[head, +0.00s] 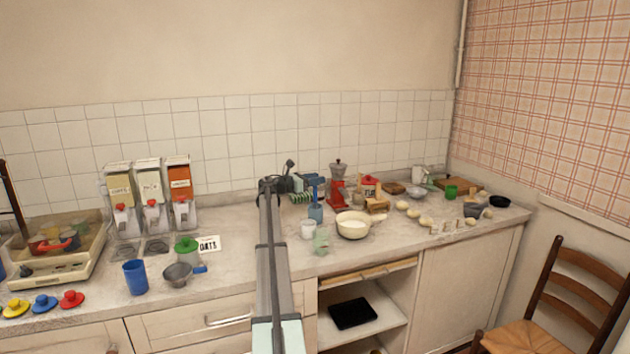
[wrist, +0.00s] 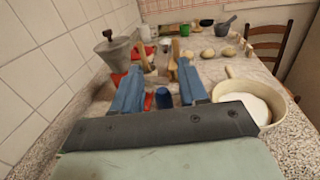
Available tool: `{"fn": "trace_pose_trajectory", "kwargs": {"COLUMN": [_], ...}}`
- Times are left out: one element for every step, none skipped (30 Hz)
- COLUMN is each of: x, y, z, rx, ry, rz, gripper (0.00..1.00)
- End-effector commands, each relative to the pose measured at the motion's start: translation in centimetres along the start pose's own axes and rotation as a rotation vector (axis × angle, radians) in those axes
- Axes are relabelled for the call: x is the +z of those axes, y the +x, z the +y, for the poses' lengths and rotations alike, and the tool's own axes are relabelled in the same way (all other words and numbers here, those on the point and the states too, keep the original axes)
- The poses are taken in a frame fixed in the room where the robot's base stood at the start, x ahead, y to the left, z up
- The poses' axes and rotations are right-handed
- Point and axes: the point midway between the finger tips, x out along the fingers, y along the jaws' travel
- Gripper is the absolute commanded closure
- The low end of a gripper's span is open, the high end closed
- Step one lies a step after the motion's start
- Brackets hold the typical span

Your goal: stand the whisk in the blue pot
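My gripper (head: 314,182) reaches over the counter, pointing to the right; in the wrist view its two blue fingers (wrist: 160,68) are apart. A small blue pot (head: 315,214) stands on the counter just below the gripper. A blue upright shape rises above this pot; I cannot tell whether it is the whisk's handle or part of my gripper. In the wrist view a short blue cylinder (wrist: 165,98) shows in the gap between the fingers, clear of both. I cannot make out the whisk's wires in either view.
A cream pan (head: 353,229) with white contents stands right of the pot, and a white cup (head: 307,230) and a pale green one (head: 321,242) stand in front. A red grinder (head: 337,188) stands behind. A blue cup (head: 135,277) is far left.

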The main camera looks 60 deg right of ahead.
Motion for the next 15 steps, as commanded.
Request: {"fn": "trace_pose_trajectory", "kwargs": {"x": [0.0, 0.0, 0.0, 0.0, 0.0, 0.0, 0.0, 0.0, 0.0, 0.0, 0.0, 0.0, 0.0, 0.0, 0.0], "y": [0.0, 0.0, 0.0, 0.0, 0.0, 0.0, 0.0, 0.0, 0.0, -0.1, -0.1, -0.3, -0.5, -0.8, -1.2], "z": [0.0, 0.0, 0.0, 0.0, 0.0, 0.0, 0.0, 0.0, 0.0, 0.0, 0.0, 0.0, 0.0, 0.0, 0.0], "rx": [0.000, 0.000, 0.000, 0.000, 0.000, 0.000, 0.000, 0.000, 0.000, 0.000, 0.000, 0.000, 0.000, 0.001, 0.001], "ry": [0.000, 0.000, 0.000, 0.000, 0.000, 0.000, 0.000, 0.000, 0.000, 0.000, 0.000, 0.000, 0.000, 0.000, 0.000], "rz": [0.000, 0.000, 0.000, 0.000, 0.000, 0.000, 0.000, 0.000, 0.000, 0.000, 0.000, 0.000, 0.000, 0.000, 0.000], "gripper": [0.52, 0.49, 0.47, 0.47, 0.47, 0.47, 0.47, 0.47, 0.47, 0.47, 0.47, 0.47, 0.47, 0.47, 0.47]}}
